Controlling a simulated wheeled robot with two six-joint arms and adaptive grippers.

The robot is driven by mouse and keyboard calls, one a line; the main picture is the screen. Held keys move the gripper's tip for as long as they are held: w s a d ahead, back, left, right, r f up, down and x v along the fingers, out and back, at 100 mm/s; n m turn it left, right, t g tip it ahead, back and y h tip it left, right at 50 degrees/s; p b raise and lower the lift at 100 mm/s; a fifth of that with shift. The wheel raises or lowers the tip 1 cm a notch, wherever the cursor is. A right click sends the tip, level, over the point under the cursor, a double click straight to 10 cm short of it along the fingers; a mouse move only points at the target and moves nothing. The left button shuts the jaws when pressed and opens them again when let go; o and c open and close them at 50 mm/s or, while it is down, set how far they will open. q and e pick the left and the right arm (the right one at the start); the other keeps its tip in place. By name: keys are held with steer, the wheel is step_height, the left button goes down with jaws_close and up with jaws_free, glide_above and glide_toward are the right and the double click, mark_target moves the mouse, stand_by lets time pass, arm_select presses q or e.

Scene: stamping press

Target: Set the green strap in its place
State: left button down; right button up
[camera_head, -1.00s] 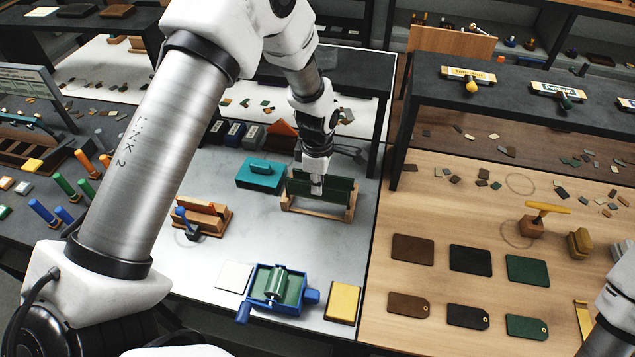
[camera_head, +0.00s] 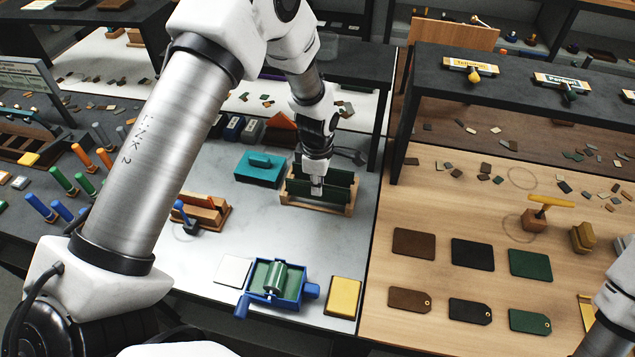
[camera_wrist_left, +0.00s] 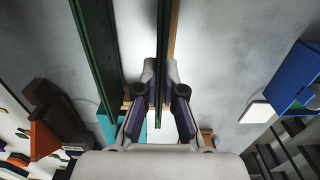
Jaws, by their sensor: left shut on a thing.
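My left gripper (camera_head: 317,188) points down at the wooden rack (camera_head: 330,209) in the middle of the pale bench. It is shut on a green strap (camera_wrist_left: 160,50), which the left wrist view shows as a thin dark green edge between the fingers. In the head view this strap (camera_head: 337,194) stands on edge within the rack, partly covered by the fingers. A second dark green strip (camera_wrist_left: 90,50) runs parallel beside it, apart from the fingers. Whether the held strap's lower edge touches the rack is hidden. My right gripper is out of view.
A teal block (camera_head: 258,169) stands just left of the rack, and a wooden block holder (camera_head: 205,213) farther left. A blue roller tray (camera_head: 277,286) and a yellow pad (camera_head: 343,296) are in front. Bare bench lies between. A dark shelf (camera_head: 500,95) rises at right.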

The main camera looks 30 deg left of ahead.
arm_select(q)
steer(key=shift+f, duration=0.2)
steer(key=c, duration=1.2)
jaws_free()
step_height(320, 180, up, 12)
